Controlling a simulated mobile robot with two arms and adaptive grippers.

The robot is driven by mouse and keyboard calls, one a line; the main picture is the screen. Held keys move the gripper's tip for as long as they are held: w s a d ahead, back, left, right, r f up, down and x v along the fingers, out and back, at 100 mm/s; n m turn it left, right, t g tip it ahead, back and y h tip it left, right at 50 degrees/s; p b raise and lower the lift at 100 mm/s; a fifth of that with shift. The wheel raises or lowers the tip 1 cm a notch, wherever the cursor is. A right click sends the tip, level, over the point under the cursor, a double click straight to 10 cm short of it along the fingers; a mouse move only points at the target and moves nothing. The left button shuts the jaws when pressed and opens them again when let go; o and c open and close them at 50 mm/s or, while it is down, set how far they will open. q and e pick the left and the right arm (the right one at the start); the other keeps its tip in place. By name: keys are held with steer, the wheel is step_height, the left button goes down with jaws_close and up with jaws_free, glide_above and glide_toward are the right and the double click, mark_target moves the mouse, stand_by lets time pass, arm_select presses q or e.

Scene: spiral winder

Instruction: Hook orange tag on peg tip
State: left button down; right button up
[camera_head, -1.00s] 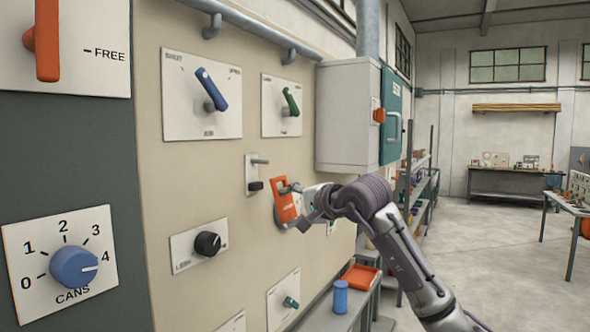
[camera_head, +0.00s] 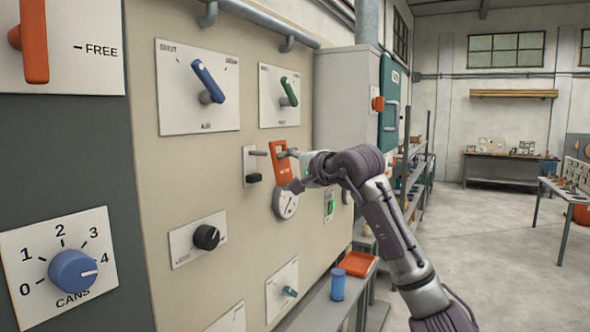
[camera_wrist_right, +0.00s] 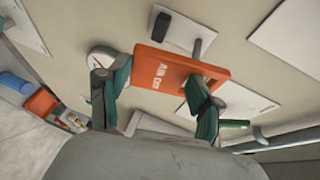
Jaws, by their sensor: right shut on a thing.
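The orange tag (camera_head: 281,163) with white lettering is held upright in front of the beige panel. It also shows in the right wrist view (camera_wrist_right: 172,70). My right gripper (camera_head: 291,171) is shut on the tag, with fingers at two opposite sides of it in the wrist view (camera_wrist_right: 155,82). The grey peg (camera_head: 259,153) sticks out of a small white plate (camera_head: 248,166), just left of the tag at about its upper part. In the wrist view the peg (camera_wrist_right: 200,45) meets the tag's edge in the picture; I cannot tell whether they touch. My left gripper is not in view.
A black knob (camera_head: 254,178) sits below the peg. A round gauge (camera_head: 286,204) is under the tag. Blue (camera_head: 209,80) and green (camera_head: 288,92) levers are above. A grey cabinet (camera_head: 345,100) stands to the right. A blue can (camera_head: 338,285) and orange tray (camera_head: 357,263) stand below.

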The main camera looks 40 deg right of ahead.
mark_target(279, 170)
steer(key=shift+w+a+f+p, duration=0.1)
steer(key=shift+w+a+p, duration=0.15)
steer(key=shift+w, duration=0.4)
steer(key=shift+w+a+r+p, duration=0.1)
steer(key=shift+w+a+p, duration=0.2)
steer(key=shift+w, duration=0.3)
steer(key=shift+w+a+f+p, duration=0.1)
steer(key=shift+w+a+p, duration=0.15)
steer(key=shift+w, duration=0.4)
steer(key=shift+w+a, duration=0.1)
steer(key=shift+w, duration=0.1)
steer(key=shift+f, duration=0.1)
